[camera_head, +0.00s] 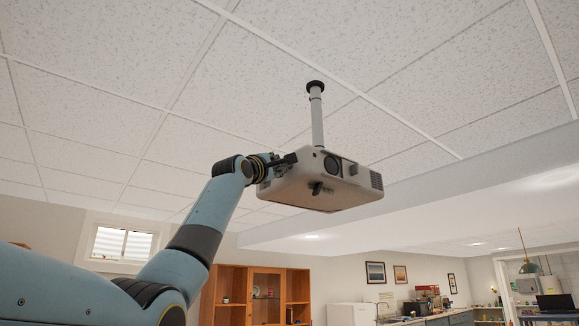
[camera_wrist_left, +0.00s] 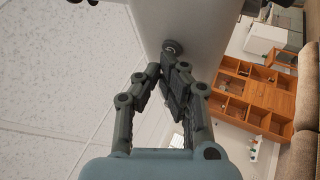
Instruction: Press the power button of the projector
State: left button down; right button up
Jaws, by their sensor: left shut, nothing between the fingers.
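The projector (camera_head: 305,188) is a pale box hanging from the ceiling on a white pole. Its dark lens (camera_head: 332,165) faces forward. My left arm reaches up to its left side, and the left gripper (camera_head: 283,160) is shut and empty close against that side. In the left wrist view the pale projector side (camera_wrist_left: 205,30) fills the upper middle. A round dark button with a lighter centre (camera_wrist_left: 173,46) stands out on it. The shut fingertips (camera_wrist_left: 168,68) are just below the button in that picture. I cannot tell whether they touch it. My right gripper is out of view.
The ceiling pole (camera_head: 317,120) rises from the projector's top to the tiled ceiling (camera_head: 120,60). A wooden cabinet (camera_head: 235,285) stands far below against the wall. The air left of and below the projector is free apart from my arm.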

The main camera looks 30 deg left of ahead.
pick_arm(q)
jog(key=shift+w, duration=0.15)
dwell(0.4)
jog(key=shift+s+a+b, duration=0.2)
jog(key=shift+s+b, duration=0.3)
jog(key=shift+s, duration=0.15)
jog(key=s+b, duration=0.1)
jog(key=s+a+b, duration=0.1)
jog(key=s, duration=0.1)
jog(key=s+a+b, duration=0.1)
jog(key=s+b, duration=0.1)
jog(key=shift+s+a, duration=0.15)
jog(key=shift+s, duration=0.1)
